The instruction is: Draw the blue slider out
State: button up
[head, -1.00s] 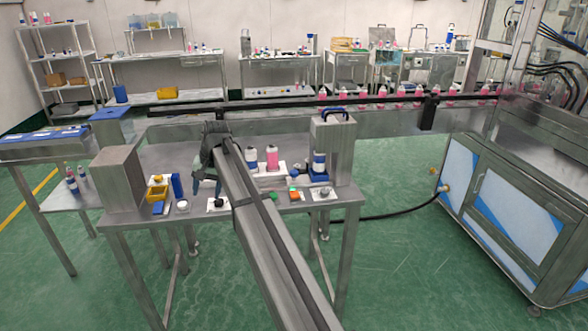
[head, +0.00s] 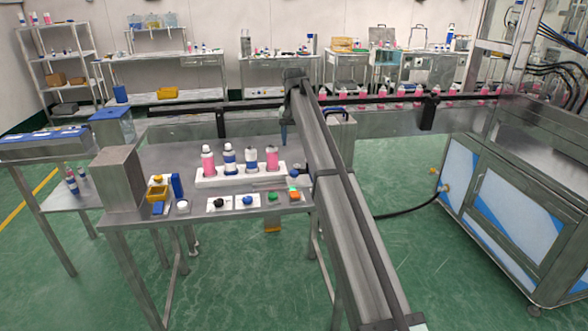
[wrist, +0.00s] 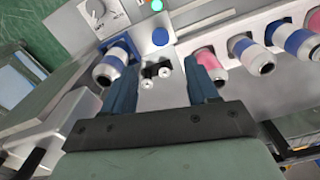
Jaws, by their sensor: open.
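In the wrist view a bottle (wrist: 114,66) with a blue band stands left of my fingers. Between the fingers is a small black fitting (wrist: 151,71) with pale knobs.
A white rack (head: 235,178) with several pink and blue bottles stands left of my arm. Buttons, a dial and a green light (wrist: 157,5) line the table's front edge. A conveyor runs behind.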

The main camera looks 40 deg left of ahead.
aim_at(294, 171)
notch_tip(294, 171, down, 12)
jog(key=shift+r, duration=0.15)
dwell(0.3)
grip_shut()
dwell(0.5)
